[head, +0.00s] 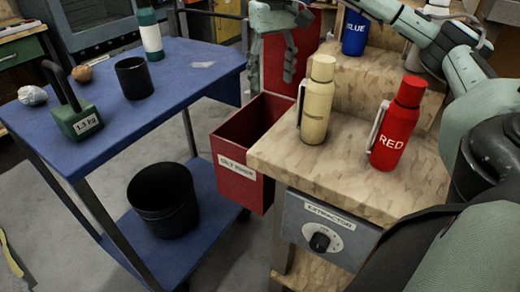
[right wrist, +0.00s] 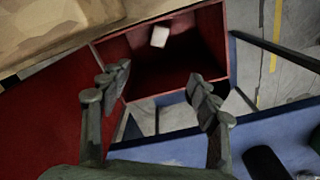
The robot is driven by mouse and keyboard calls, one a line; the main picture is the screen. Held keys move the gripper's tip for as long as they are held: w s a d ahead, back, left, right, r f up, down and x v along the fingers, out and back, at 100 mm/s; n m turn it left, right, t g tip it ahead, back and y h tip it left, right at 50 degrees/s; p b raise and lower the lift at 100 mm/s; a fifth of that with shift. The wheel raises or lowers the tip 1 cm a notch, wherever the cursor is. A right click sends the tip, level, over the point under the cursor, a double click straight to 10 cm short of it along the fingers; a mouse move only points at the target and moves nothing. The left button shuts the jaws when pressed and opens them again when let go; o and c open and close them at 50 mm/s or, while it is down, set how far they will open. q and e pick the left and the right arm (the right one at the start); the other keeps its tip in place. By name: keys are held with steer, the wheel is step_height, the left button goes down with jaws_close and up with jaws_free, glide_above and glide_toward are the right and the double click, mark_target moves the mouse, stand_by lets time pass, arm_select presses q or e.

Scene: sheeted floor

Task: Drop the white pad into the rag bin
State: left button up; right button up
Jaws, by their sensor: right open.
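The red rag bin (head: 240,183) hangs between the blue cart and the wooden bench, its open top facing up and a white label on its front. My right gripper (head: 272,76) is above and behind the bin in the head view, fingers pointing down, open and empty. In the right wrist view the bin (right wrist: 222,40) opens beyond my spread fingers (right wrist: 155,95). A small white block, seemingly the white pad (right wrist: 159,36), shows inside the bin's opening, apart from both fingers. I cannot tell whether it rests or is in the air. The head view hides it. My left gripper is not in view.
The blue cart (head: 150,95) holds a green weight (head: 80,120), black cup (head: 134,78), crumpled ball (head: 32,95) and flat pale patch (head: 202,64). A black bucket (head: 163,200) stands below. Cream (head: 317,105) and red (head: 397,130) bottles stand on the bench (head: 350,165).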

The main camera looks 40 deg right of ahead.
step_height(320, 180, up, 9)
stand_by(0.5)
stand_by(0.4)
